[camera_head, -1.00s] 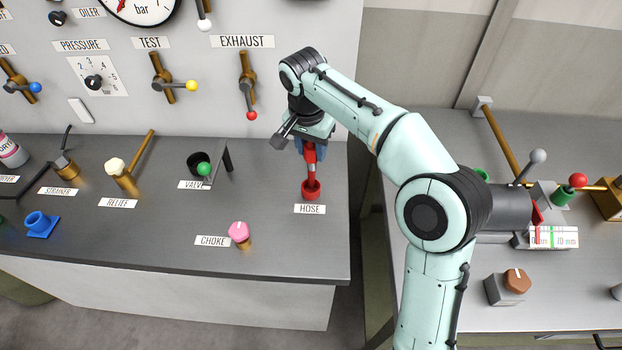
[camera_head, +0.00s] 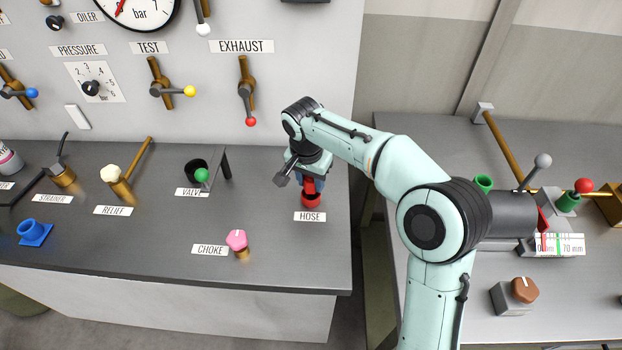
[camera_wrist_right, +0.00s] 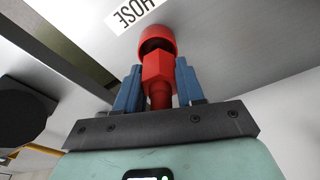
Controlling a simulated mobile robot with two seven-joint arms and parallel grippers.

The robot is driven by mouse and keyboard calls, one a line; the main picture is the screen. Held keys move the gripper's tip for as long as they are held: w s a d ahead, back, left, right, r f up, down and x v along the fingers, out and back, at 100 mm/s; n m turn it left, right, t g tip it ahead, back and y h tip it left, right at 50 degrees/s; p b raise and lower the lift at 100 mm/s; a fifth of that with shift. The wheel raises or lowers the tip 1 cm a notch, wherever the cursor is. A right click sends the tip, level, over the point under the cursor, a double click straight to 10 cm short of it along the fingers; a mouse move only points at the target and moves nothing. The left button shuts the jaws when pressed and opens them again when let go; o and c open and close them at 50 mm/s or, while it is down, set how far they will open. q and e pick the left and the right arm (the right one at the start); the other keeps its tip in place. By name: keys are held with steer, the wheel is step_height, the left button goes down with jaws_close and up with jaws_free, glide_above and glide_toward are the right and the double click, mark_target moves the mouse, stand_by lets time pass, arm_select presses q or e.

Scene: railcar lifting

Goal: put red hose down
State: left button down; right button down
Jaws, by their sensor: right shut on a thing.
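The red hose (camera_head: 311,199) stands upright on the dark bench top, just behind the white HOSE label (camera_head: 310,216). My right gripper (camera_head: 309,182) comes down on it from above. In the right wrist view the blue fingers (camera_wrist_right: 159,88) are shut on the red hose's narrower part, with its wide red end (camera_wrist_right: 157,42) beyond them, near the HOSE label (camera_wrist_right: 134,12). Whether the wide end touches the bench or hangs just above it is hard to tell. My left gripper is out of view.
The green-knobbed valve (camera_head: 201,176) and pink choke knob (camera_head: 237,240) stand to the left. The EXHAUST lever (camera_head: 247,90) is on the panel behind. The bench's right edge is close by, with a gap before the second bench (camera_head: 480,310).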

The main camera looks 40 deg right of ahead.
mark_target(308, 183)
steer(key=c, duration=0.6)
jaws_free()
steer(key=shift+f, duration=0.1)
steer(key=shift+c, duration=0.2)
steer(key=shift+r, duration=0.2)
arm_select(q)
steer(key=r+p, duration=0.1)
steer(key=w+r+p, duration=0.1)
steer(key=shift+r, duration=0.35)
arm_select(e)
step_height(308, 183, up, 12)
steer(key=a, duration=0.1)
steer(key=shift+s+a, duration=0.3)
steer(key=shift+s, duration=0.1)
steer(key=shift+f, duration=0.15)
